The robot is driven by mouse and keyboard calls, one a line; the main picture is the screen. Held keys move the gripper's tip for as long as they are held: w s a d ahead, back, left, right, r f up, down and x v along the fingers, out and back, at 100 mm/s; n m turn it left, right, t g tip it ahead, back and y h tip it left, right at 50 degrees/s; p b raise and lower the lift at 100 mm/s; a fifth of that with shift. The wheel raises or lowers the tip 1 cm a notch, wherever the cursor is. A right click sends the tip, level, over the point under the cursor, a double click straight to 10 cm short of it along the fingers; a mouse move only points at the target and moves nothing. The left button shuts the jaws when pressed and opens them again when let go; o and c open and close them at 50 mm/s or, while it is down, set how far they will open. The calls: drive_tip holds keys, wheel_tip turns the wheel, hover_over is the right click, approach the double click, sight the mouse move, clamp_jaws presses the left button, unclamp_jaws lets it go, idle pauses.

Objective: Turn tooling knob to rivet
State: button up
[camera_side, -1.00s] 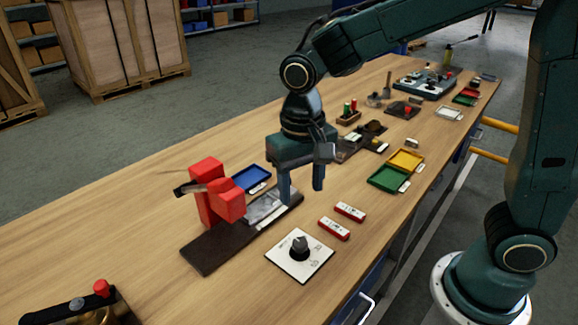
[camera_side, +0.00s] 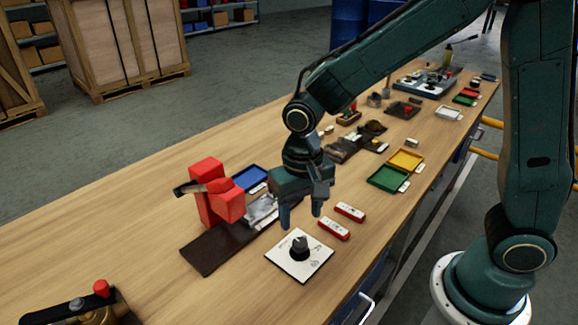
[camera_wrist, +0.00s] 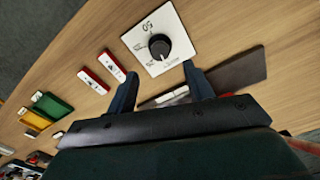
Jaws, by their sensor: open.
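The tooling knob (camera_side: 299,248) is a black dial on a square white plate (camera_side: 283,262) that lies flat on the bench. In the wrist view the knob (camera_wrist: 160,47) sits beyond my fingertips, and the plate (camera_wrist: 136,36) carries small printed marks around it. The lettering is too small to read. My gripper (camera_side: 300,219) is open and empty, above the bench and just behind the plate, apart from the knob. In the wrist view its two fingers (camera_wrist: 160,82) stand wide apart.
Two red-and-white blocks (camera_side: 341,220) lie right of the plate. A red press-like tool (camera_side: 207,205) stands on a dark base (camera_side: 215,250) at left. Green (camera_side: 388,178), yellow (camera_side: 405,160) and blue (camera_side: 249,178) trays lie farther back.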

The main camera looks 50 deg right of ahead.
sight(300, 242)
drive_tip(key=shift+f, duration=3.6)
drive_tip(key=shift+c, duration=0.2)
drive_tip(key=c, duration=0.9)
